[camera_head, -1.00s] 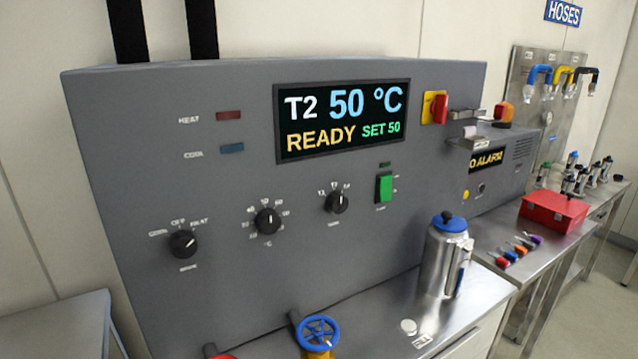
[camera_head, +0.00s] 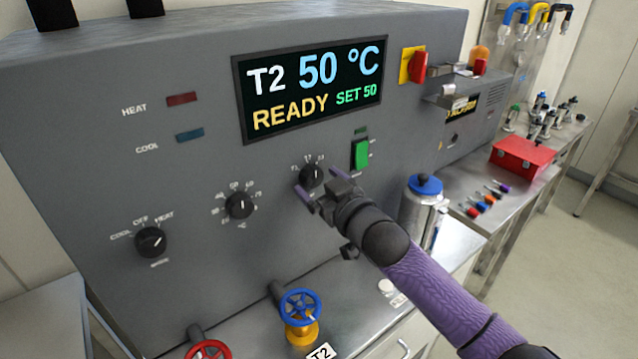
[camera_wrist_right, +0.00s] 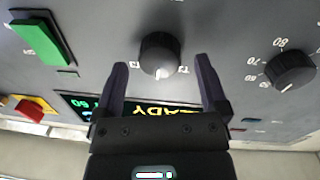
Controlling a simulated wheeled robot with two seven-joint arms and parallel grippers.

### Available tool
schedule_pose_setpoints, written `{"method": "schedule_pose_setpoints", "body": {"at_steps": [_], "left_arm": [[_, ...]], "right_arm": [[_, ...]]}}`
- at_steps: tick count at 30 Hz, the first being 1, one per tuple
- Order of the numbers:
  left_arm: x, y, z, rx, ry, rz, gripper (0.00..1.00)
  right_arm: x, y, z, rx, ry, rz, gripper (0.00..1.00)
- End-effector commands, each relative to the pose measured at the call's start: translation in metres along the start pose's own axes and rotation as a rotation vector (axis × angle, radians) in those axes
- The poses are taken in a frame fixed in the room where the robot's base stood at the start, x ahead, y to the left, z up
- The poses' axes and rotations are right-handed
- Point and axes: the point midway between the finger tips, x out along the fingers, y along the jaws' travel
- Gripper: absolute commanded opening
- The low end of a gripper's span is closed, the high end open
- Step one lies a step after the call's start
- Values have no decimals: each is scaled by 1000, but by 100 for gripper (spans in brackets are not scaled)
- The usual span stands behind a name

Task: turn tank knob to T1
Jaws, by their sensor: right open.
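The tank knob (camera_head: 312,174) is a small black dial on the grey panel, below the display. It also shows in the right wrist view (camera_wrist_right: 158,52), upside down, with its white pointer at the middle mark. The display (camera_head: 315,87) reads T2, 50 °C, READY, SET 50. My right gripper (camera_head: 320,184) is open at the knob, its purple fingers on either side. In the right wrist view the fingertips (camera_wrist_right: 162,62) flank the knob with gaps on both sides, and I see no contact. My left gripper is out of view.
A temperature knob (camera_head: 239,205) and a mode knob (camera_head: 151,241) sit left on the panel. A green switch (camera_head: 361,155) is just right of the tank knob. Blue (camera_head: 301,307) and red (camera_head: 209,350) valve wheels stand below, and a steel canister (camera_head: 416,209) to the right.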

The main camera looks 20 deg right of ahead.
Motion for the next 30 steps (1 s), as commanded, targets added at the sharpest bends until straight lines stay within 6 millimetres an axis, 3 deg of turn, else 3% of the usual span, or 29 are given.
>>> {"method": "schedule_pose_setpoints", "body": {"at_steps": [9, 22, 30], "left_arm": [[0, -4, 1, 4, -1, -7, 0], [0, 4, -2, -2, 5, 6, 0], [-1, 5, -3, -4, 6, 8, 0]], "right_arm": [[4, 0, 0, -1, -1, 0, 91], [4, 0, 0, 0, -2, 0, 0], [4, 0, 0, -32, 0, 1, 0]]}}
